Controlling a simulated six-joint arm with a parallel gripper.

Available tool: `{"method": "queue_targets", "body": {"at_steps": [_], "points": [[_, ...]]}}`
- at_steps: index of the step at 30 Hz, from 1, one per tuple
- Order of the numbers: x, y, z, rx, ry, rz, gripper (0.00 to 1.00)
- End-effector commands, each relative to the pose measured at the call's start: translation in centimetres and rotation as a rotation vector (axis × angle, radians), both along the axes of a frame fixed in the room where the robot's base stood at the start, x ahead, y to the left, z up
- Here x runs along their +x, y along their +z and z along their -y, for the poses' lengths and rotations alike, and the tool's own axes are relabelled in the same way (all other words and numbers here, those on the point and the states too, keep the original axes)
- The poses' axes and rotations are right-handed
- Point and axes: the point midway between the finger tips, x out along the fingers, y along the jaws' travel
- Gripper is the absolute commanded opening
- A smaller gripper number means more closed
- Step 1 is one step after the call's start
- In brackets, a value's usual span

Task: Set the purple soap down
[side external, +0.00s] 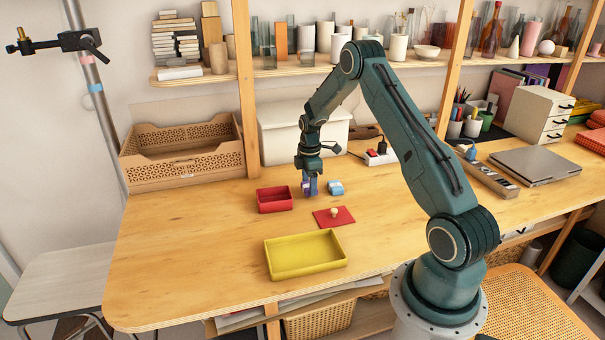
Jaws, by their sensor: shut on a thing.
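My gripper (309,183) points down over the wooden table, just right of the small red box. It is shut on the purple soap (306,189), which is small and partly hidden by the fingers. The soap is close to the table top; I cannot tell whether it touches it.
The open red box (274,208) is left of my gripper, and a light blue block (336,187) is right of it. A flat red square (333,222) with a pale knob and a yellow tray (306,271) lie nearer the front. The table's left side (180,255) is clear.

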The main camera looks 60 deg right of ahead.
Motion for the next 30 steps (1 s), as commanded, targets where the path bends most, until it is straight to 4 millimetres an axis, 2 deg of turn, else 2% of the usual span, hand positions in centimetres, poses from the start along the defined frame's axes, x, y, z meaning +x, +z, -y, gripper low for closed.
{"method": "queue_targets", "body": {"at_steps": [8,21,30], "points": [[0.1,4.3,0.1,-0.003,0.000,0.004,0.28],[0.1,13.7,0.1,-0.004,0.000,0.004,0.28],[0.1,17.8,0.1,-0.002,0.000,0.002,0.28]]}}
